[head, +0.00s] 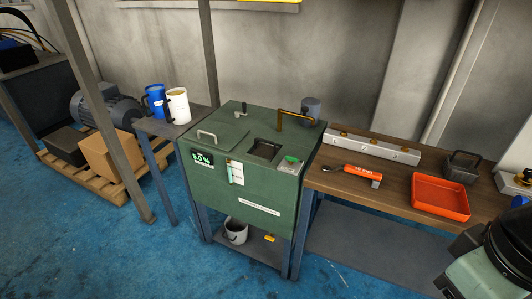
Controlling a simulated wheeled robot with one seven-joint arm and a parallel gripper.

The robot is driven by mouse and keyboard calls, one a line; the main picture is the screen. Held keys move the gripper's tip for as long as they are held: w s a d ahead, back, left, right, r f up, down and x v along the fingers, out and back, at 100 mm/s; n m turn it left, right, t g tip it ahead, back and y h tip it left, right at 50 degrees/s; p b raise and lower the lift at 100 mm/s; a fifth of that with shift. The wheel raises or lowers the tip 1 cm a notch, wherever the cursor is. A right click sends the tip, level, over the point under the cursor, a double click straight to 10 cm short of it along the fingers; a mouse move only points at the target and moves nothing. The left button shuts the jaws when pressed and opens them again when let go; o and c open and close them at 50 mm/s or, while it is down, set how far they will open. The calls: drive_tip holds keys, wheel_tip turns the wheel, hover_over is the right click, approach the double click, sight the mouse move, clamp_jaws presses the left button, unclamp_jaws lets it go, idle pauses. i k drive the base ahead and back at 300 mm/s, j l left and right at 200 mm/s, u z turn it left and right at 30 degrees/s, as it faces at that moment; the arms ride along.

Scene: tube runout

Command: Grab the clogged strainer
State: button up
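A green machine cabinet (262,190) stands in the middle of the head view. Its top has a dark square opening (264,149), and I cannot make out clearly what is inside it. A small dark basket-like piece with a raised handle (461,168) sits on the wooden bench at the right; it may be a strainer. No piece is clearly marked as the clogged strainer, so I cannot tell which it is. My gripper is not in view; only a dark and pale-green part, probably of my own arm, shows at the lower right.
The wooden bench (335,185) holds an orange-handled tool (362,172), a red tray (440,196) and a metal bar (370,149). Blue (155,101) and white (177,106) jugs stand on a left side table. A pail (236,231) sits on the lower shelf. Blue floor in front is clear.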

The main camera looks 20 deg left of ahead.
sight(265, 151)
drive_tip(key=i+j+u, duration=0.1)
drive_tip(key=j, duration=0.25)
drive_tip(key=i+j+u, duration=0.1)
drive_tip(key=j, duration=0.25)
drive_tip(key=i+j, duration=0.1)
drive_tip(key=j, duration=0.25)
drive_tip(key=i+j+u, duration=0.15)
drive_tip(key=j, duration=0.2)
drive_tip(key=i+j+u, duration=0.1)
drive_tip(key=j, duration=0.25)
